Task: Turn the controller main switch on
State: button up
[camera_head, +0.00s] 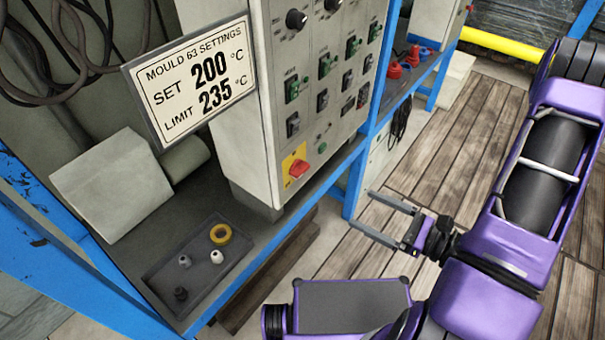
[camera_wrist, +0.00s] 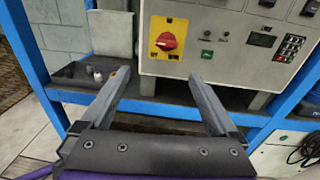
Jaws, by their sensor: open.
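The controller (camera_head: 318,95) is a light grey cabinet on a blue-framed shelf, with several knobs, switches and buttons on its front. Its main switch (camera_head: 299,168) is a red rotary knob on a yellow plate, low on the panel. In the wrist view the main switch (camera_wrist: 167,41) shows ahead, above and between my fingers, with its red handle roughly level. My gripper (camera_head: 372,212) is open and empty, out in front of the shelf and to the right of the switch, apart from it. The wrist view also shows my gripper (camera_wrist: 160,78) with its fingers spread wide.
A sign (camera_head: 190,83) reads set 200 °C, limit 235 °C. A dark tray (camera_head: 160,275) with a yellow ring and small parts lies on the shelf left of the controller. A pale block (camera_head: 110,185) stands behind it. Blue posts (camera_head: 365,130) frame the shelf. The floor before it is open.

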jog(key=t, duration=0.1)
jog(key=m, duration=0.1)
send_near(304, 171)
jog(key=x, duration=0.9)
jog(key=shift+a+f+b, duration=0.1)
jog(key=shift+b, duration=0.25)
jog(key=c, duration=1.4)
